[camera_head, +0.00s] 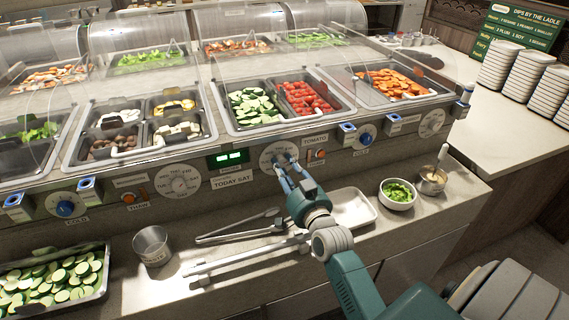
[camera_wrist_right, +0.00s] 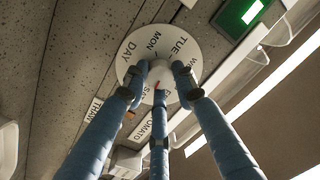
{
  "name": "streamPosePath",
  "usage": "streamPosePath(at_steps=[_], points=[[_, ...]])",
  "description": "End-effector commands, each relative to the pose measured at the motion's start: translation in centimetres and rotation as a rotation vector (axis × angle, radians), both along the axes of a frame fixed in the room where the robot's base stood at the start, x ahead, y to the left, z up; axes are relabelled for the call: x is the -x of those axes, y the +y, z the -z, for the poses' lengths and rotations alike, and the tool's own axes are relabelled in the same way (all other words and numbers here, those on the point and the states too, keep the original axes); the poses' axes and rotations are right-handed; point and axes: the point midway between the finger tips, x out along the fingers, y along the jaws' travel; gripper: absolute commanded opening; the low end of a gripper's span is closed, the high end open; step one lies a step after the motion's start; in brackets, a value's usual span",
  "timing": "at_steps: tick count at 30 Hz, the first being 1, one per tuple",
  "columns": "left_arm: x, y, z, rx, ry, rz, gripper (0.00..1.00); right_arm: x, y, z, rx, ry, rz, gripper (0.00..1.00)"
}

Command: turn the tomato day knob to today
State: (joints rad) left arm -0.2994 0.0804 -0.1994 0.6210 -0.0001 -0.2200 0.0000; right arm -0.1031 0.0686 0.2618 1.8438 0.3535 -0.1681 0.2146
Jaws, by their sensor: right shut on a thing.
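The tomato day knob is a white round dial (camera_head: 266,158) on the counter's front panel, left of the TOMATO label (camera_head: 314,140). My right gripper (camera_head: 284,164) is shut on its hub. In the right wrist view, three blue fingers of the gripper (camera_wrist_right: 161,80) close around the pale hub of the dial (camera_wrist_right: 127,68). MON, TUE and DAY read clearly there; the lower day names are partly covered. A red mark shows below the hub between the fingers; which day it points at I cannot tell. A sign (camera_head: 232,181) reads TODAY SAT. My left gripper is out of view.
Another day dial (camera_head: 178,181) sits to the left and one (camera_head: 432,123) to the right. Blue-ringed knobs line the panel. On the ledge below are a metal cup (camera_head: 152,246), tongs (camera_head: 238,228), a white tray (camera_head: 352,209) and a bowl of greens (camera_head: 397,194).

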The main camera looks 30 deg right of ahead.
Motion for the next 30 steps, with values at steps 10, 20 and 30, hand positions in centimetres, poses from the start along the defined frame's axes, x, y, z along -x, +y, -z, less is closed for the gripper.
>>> streamPosePath(at_steps=[10,20,30], points=[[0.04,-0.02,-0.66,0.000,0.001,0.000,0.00,-0.09,-0.26,-0.92,-0.102,-0.045,0.004,0.01],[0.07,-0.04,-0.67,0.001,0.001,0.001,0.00,-0.09,-0.30,-0.95,-0.113,-0.049,0.004,0.01],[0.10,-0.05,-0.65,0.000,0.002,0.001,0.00,-0.07,-0.23,-0.69,-0.113,-0.043,0.004,0.46]])
